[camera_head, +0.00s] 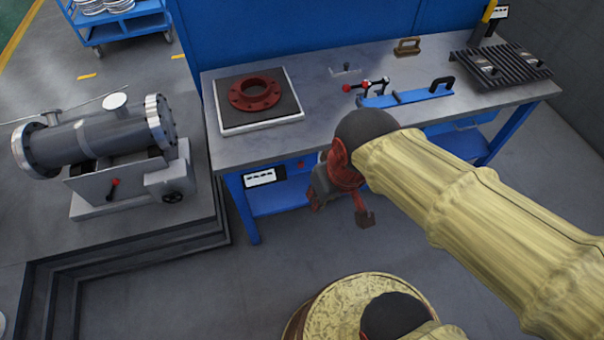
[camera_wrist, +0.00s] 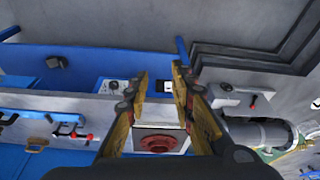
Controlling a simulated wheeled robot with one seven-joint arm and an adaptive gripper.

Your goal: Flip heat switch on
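A white panel with dark markings (camera_head: 263,178) is on the blue front of the bench, below the red flange. A small red knob (camera_head: 300,165) sits to its right. Which part is the heat switch I cannot tell. In the wrist view the white and dark panel (camera_wrist: 166,85) shows between my fingertips, and a pale box with a dark dial (camera_wrist: 117,87) lies to its left. My gripper (camera_head: 341,208) is in front of the bench, to the right of the panel and apart from it. In the wrist view my gripper (camera_wrist: 160,75) is open and empty.
A red flange (camera_head: 254,94) lies on a dark plate with a white frame (camera_head: 262,127) on the bench top (camera_head: 330,120). A blue clamp fixture (camera_head: 410,97) and a black rack (camera_head: 498,68) stand to the right. A grey shell machine (camera_head: 105,140) is at the left.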

